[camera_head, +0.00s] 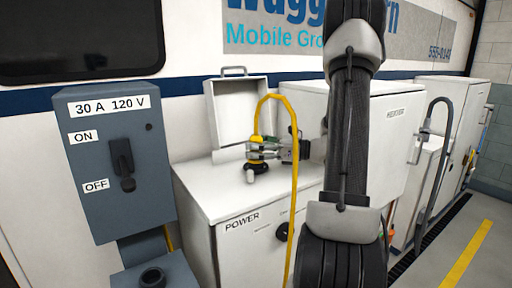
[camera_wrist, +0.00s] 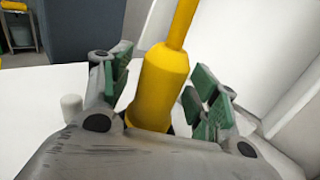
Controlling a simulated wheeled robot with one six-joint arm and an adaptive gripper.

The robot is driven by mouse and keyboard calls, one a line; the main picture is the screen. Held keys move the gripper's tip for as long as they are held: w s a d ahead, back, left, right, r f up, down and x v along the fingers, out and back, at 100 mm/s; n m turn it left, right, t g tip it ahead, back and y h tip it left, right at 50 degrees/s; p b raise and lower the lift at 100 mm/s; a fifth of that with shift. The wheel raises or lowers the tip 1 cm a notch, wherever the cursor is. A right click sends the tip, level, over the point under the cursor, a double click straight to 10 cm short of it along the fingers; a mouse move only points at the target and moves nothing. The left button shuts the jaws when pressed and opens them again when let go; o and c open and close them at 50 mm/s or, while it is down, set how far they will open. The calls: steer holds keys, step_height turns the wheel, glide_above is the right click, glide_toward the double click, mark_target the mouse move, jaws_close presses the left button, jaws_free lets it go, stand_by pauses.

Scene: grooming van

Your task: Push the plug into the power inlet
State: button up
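The yellow plug (camera_head: 256,140) stands upright above the white cabinet top, with a dark lower end (camera_head: 257,168). It also shows in the wrist view (camera_wrist: 160,85), its cord rising from its upper end. My gripper (camera_head: 262,150) reaches in from the right, its fingers on both sides of the plug. In the wrist view narrow gaps show between the green finger pads and the plug, so it looks open around it. The power inlet is not clearly visible; I cannot tell whether the dark part below the plug belongs to it or how deep the plug sits.
The white cabinet (camera_head: 200,195) is labelled POWER and has a raised lid (camera_head: 240,108) behind the plug. A small grey post (camera_head: 250,176) stands on its top. The yellow cord (camera_head: 296,190) loops down in front. A grey switch box (camera_head: 115,165) stands left; a heater cabinet (camera_head: 390,140) stands right.

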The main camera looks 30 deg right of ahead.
step_height(320, 180, up, 10)
steer(key=s+a+f+n+g+h, duration=0.3)
steer(key=s+a+n+g, duration=0.2)
steer(key=s+a+n, duration=0.3)
steer(key=s+a+f+n+g+h, duration=0.2)
steer(key=s+a+f+n+g, duration=0.3)
steer(key=s, duration=0.4)
steer(key=s+d+r+n+t+h, duration=0.1)
steer(key=s+d+n+h, duration=0.5)
steer(key=n, duration=0.7)
steer(key=shift+s+d+r+n+t+h, duration=0.15)
steer(key=shift+s+d+n+t+h, duration=0.35)
steer(key=shift+d+h, duration=0.55)
steer(key=shift+w+a, duration=0.1)
steer(key=shift+w, duration=0.05)
